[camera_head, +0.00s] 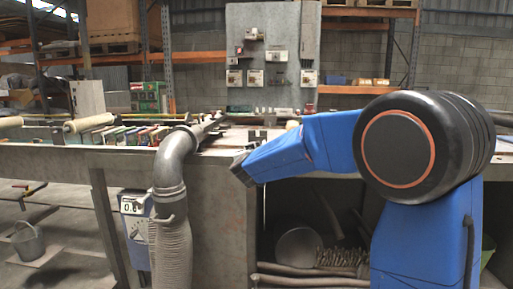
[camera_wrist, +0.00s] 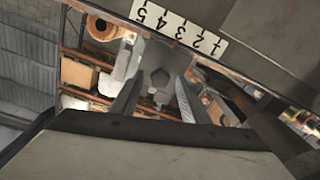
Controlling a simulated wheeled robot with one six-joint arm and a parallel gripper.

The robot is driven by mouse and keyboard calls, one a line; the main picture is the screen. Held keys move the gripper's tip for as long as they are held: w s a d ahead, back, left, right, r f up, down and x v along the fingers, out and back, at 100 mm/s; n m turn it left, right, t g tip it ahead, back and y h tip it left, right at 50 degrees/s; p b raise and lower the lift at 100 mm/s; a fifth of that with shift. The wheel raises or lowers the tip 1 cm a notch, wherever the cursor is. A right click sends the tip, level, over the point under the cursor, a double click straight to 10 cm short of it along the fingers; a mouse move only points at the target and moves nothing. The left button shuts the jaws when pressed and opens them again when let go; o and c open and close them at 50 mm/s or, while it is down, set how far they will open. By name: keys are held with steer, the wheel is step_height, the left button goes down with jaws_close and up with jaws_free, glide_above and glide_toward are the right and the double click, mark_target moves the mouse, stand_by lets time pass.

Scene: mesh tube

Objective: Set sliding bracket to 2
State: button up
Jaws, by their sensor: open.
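The number scale (camera_wrist: 178,30) is a white strip marked 5 to 1 along the edge of a grey panel at the top of the wrist view. A grey block (camera_wrist: 165,57), seemingly the sliding bracket, sits just below the strip. A small red mark shows beside the 3. My gripper (camera_wrist: 160,76) is open, with its two grey fingers pointing up toward the block on either side of its line. I cannot tell whether they touch it. In the head view my gripper (camera_head: 241,170) is a small dark shape at the bench front; the scale cannot be made out there.
The metal bench (camera_head: 215,197) spans the head view. A ribbed grey hose (camera_head: 172,190) stands left of my gripper, beside a blue box (camera_head: 137,220) with a display. A bucket (camera_head: 28,242) is on the floor at left. The open bay under the bench holds pipes and a spring.

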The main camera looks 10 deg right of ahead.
steer(key=shift+w, duration=0.2)
jaws_close()
steer(key=d, duration=0.1)
steer(key=s+d, duration=0.1)
steer(key=d, duration=0.1)
stand_by(0.3)
jaws_free()
